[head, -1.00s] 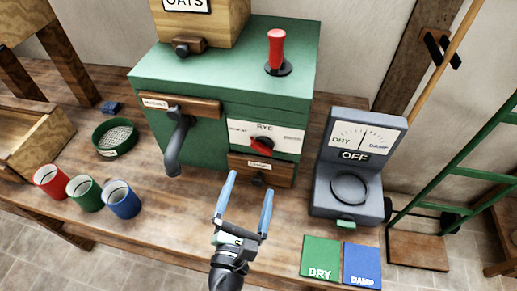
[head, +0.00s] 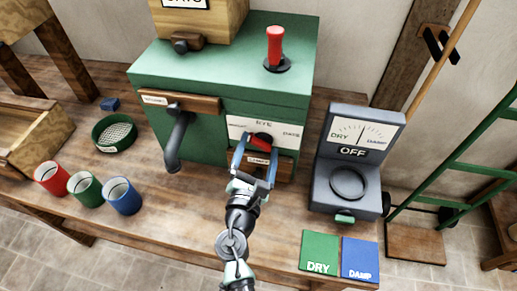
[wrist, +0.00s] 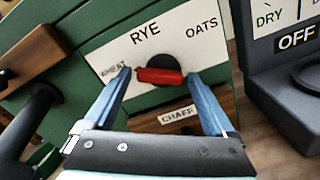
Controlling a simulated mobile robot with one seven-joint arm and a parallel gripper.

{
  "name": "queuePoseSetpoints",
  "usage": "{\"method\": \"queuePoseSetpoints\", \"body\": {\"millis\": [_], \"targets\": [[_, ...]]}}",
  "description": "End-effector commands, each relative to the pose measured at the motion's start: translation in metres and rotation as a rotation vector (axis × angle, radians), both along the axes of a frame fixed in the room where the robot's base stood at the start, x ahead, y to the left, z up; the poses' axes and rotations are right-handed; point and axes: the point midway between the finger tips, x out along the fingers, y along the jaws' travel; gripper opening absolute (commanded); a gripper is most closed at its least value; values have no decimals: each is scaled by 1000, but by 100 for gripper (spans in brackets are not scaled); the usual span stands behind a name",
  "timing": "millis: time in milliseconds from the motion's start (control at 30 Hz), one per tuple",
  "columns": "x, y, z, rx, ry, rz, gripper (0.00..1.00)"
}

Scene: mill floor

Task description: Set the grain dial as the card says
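The grain dial (head: 261,140) is a black knob with a red bar on a white plate on the green mill's front. In the wrist view the dial (wrist: 160,76) has WHEAT to its left, RYE above and OATS to its right. The red bar lies nearly level, its left end towards the WHEAT side. My gripper (head: 257,150) is open at the dial. In the wrist view its fingers (wrist: 160,78) stand on either side of the bar, the left tip close to it. Contact is unclear. An OATS sign (head: 185,3) shows on the wooden box above, cut by the frame.
A black crank (head: 178,140) hangs left of the dial, and a CHAFF drawer (head: 280,167) lies below it. A grey DRY/DAMP meter (head: 348,185) stands right. Red, green and blue cups (head: 123,197) stand front left. DRY and DAMP cards (head: 320,250) lie front right.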

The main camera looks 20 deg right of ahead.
Motion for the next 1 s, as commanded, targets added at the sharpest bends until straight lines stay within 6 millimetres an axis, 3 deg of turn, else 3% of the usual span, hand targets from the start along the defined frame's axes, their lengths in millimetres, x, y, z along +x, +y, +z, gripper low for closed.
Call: {"method": "queuePoseSetpoints", "body": {"millis": [33,400,733,1000], "targets": [[0,0,0,0,0,0,78],[0,0,0,0,0,0,14],[-1,0,-2,46,-31,0,14],[-1,0,-3,195,-133,0,14]]}}
